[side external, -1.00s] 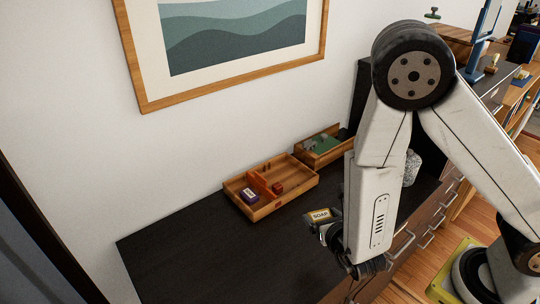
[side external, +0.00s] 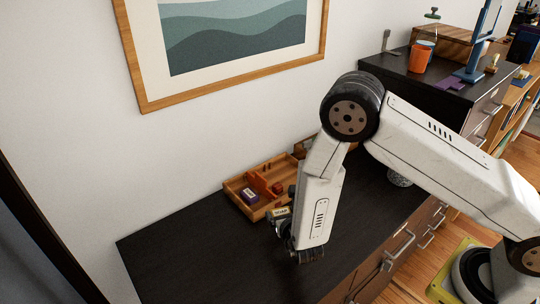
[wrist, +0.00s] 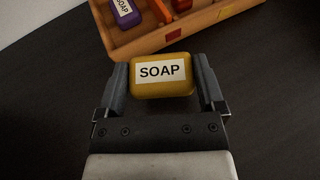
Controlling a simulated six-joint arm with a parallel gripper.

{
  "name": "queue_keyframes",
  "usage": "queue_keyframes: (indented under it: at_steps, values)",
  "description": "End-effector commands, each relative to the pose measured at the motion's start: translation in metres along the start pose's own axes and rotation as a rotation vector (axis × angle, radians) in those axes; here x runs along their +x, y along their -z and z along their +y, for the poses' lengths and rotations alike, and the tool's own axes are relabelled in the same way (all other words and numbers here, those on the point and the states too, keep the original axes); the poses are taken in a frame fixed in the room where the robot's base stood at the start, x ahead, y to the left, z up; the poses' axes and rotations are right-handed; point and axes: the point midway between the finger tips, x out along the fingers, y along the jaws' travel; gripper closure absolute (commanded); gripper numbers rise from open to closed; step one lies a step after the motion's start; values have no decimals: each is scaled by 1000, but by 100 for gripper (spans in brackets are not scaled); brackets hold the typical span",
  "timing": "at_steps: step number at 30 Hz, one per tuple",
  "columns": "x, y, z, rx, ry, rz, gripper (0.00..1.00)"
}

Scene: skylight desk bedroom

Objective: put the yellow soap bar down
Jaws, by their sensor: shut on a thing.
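The yellow soap bar (wrist: 161,88) has a white label reading SOAP. In the wrist view it sits between the two fingers of my gripper (wrist: 163,85), which is shut on it. In the side view the soap bar (side external: 281,212) shows small at my gripper (side external: 284,224), just in front of the wooden tray and partly hidden by my wrist. The dark desk top (wrist: 60,110) lies below it. I cannot tell whether the bar touches the desk.
A wooden divided tray (side external: 232,189) stands behind the gripper, holding a purple soap bar (side external: 249,195) and a small red block (side external: 277,188). Another wooden box (side external: 300,147) is partly hidden behind my arm. The desk's left part (side external: 190,255) is clear. An orange cup (side external: 421,57) stands on the higher cabinet.

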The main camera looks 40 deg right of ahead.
Motion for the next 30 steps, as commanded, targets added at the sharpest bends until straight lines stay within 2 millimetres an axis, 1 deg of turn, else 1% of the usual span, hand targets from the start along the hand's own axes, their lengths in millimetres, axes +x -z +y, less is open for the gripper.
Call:
queue_keyframes:
  at_steps: [3,13,17,24,30]
  values:
    - [9,5,4,0,0,0,72]
    - [13,8,6,0,0,-1,72]
    - [19,12,7,-1,1,0,72]
    - [27,32,7,-1,1,1,72]
    - [30,39,8,0,1,-1,72]
